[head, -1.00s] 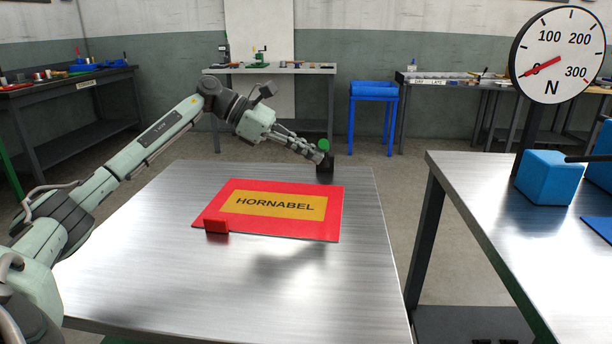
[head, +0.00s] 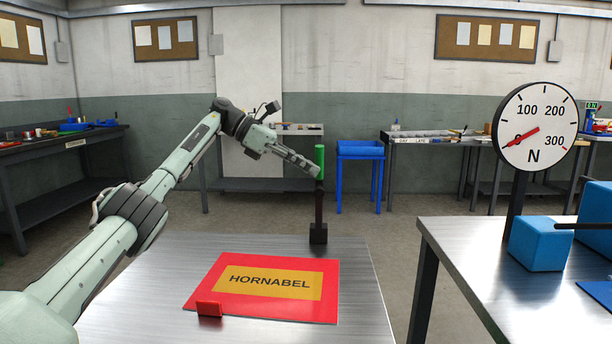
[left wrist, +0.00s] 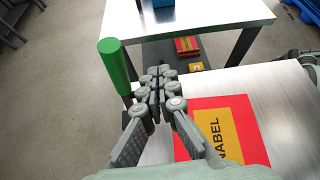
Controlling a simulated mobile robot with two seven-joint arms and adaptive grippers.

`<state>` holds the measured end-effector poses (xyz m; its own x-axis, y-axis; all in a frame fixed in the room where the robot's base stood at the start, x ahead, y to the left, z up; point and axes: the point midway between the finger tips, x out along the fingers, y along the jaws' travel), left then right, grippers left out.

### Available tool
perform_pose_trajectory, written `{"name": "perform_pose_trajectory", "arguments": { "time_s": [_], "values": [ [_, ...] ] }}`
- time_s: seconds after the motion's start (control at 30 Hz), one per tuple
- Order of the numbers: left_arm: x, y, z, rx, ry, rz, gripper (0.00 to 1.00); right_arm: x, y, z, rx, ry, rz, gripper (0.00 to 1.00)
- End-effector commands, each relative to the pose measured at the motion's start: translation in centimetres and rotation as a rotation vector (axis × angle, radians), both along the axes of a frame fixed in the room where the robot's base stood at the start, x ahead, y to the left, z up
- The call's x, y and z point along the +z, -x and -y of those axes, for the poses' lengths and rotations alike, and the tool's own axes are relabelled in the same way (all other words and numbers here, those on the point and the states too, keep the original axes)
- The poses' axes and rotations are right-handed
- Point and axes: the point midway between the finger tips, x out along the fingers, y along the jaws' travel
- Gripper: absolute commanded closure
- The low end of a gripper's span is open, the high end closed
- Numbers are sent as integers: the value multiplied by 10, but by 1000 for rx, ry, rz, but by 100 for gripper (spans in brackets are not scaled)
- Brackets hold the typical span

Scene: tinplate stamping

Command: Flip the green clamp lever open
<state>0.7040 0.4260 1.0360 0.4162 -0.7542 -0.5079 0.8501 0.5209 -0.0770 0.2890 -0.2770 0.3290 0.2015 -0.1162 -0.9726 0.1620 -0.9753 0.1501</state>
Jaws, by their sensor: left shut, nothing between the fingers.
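The clamp lever has a green grip (head: 319,162) on a dark shaft (head: 319,205). It stands about upright on a small black base (head: 318,235) at the far edge of the steel table. My left gripper (head: 316,171) is shut and empty, its fingertips at the left of the lever just below the green grip. In the left wrist view the green grip (left wrist: 117,66) is to the left of the closed fingers (left wrist: 158,80). The fingers hide part of the shaft; I cannot tell whether they touch it. My right gripper is not in view.
A red plate with a yellow HORNABEL label (head: 262,287) lies on the steel table (head: 230,248), with a small red block (head: 209,308) at its near left edge. At right, another table holds a round gauge (head: 535,127) and a blue block (head: 540,243).

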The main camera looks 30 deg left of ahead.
Motion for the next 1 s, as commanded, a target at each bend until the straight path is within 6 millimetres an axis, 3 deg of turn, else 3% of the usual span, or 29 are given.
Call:
{"name": "perform_pose_trajectory", "arguments": {
  "time_s": [1.0],
  "values": [
    [5,-9,-6,1,-1,2,100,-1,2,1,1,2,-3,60]
  ]
}}
